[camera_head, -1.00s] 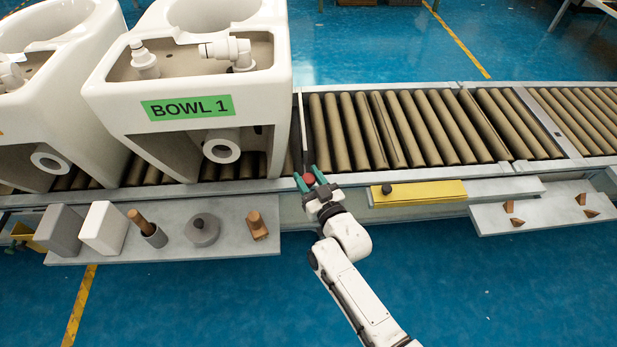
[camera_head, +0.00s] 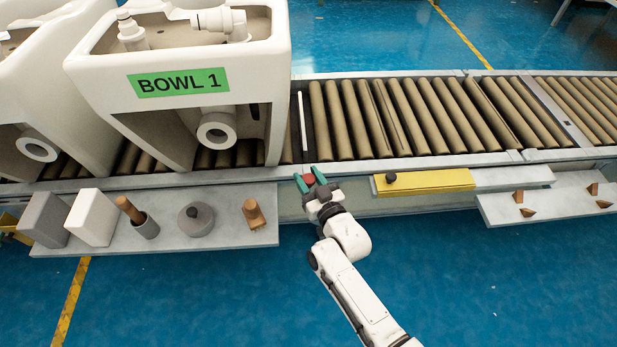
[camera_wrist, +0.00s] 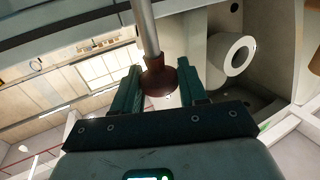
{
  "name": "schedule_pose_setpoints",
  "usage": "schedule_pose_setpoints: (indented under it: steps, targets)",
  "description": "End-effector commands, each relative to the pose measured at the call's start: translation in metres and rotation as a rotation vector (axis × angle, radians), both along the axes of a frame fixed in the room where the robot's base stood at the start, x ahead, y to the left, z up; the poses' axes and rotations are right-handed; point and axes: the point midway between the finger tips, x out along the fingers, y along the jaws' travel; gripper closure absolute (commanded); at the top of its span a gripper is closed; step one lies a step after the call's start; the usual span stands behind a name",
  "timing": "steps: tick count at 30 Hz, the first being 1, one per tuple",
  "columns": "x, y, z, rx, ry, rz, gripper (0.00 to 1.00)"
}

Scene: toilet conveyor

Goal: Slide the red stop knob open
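The red stop knob (camera_head: 309,179) is at the front side of the conveyor, right of the bowl. In the wrist view the dark red knob (camera_wrist: 160,78) is on the end of a metal rod (camera_wrist: 146,28). My gripper (camera_head: 311,178) has its teal fingers on either side of the knob, and the knob fills the space between them. The wrist view also shows the gripper (camera_wrist: 160,85) around the knob, with little or no gap at its sides. A thin white upright bar (camera_head: 303,120) stands at the conveyor beside the bowl.
The white toilet labelled BOWL 1 (camera_head: 178,82) stands on the rollers at left. A grey shelf (camera_head: 170,240) with several objects is at front left. A yellow panel (camera_head: 432,181) with a dark knob is to the right. The rollers (camera_head: 430,118) right of the bar are empty.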

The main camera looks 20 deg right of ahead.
Motion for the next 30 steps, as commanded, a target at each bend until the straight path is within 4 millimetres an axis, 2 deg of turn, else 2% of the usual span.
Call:
schedule_pose_setpoints:
  steps: [1, 6, 13, 16, 20, 30]
  targets:
    - [0.000, 0.000, 0.001, 0.000, -0.002, 0.000, 0.53]
    - [0.000, 0.000, 0.001, -0.001, -0.002, 0.000, 0.39]
    - [-0.001, 0.000, 0.001, -0.001, -0.002, 0.000, 0.39]
    - [-0.008, -0.001, 0.001, -0.001, 0.001, 0.000, 0.39]
    - [-0.027, -0.002, 0.002, -0.001, 0.002, 0.000, 0.39]
    - [-0.089, -0.007, 0.002, -0.001, -0.001, 0.000, 0.39]
